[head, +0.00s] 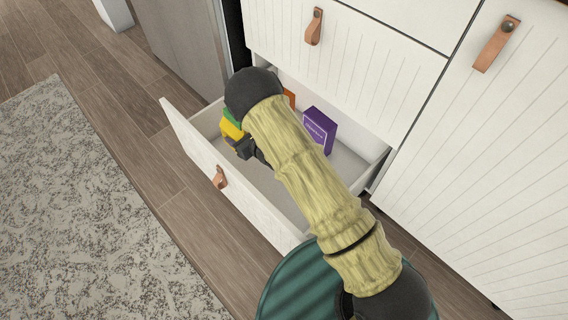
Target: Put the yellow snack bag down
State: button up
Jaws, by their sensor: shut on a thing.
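The yellow snack bag (230,129) has a green part at its top and shows in the head view, partly hidden behind my arm. My gripper (241,145) is dark and shut on the bag. The bag and gripper appear over the left part of an open white drawer (277,212). I cannot tell whether the bag touches the drawer floor. My arm hides much of the drawer's inside.
A purple box (319,130) stands in the drawer towards the back. An orange item (289,98) is partly hidden behind my arm. White cabinet fronts with leather pulls (314,27) rise behind the drawer. A patterned rug (85,220) lies on the wooden floor at left.

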jog(key=shift+s+r, duration=0.1)
jog(key=shift+d+f, duration=0.1)
jog(key=shift+f, duration=0.2)
notch_tip(320, 180, down, 6)
jog(key=b, duration=0.3)
jog(key=shift+r+b, duration=0.15)
jog(key=shift+b, duration=0.15)
notch_tip(320, 180, down, 4)
jog(key=b, duration=0.2)
jog(key=shift+b, duration=0.3)
jog(key=shift+r, duration=0.1)
jog(key=o, duration=1.1)
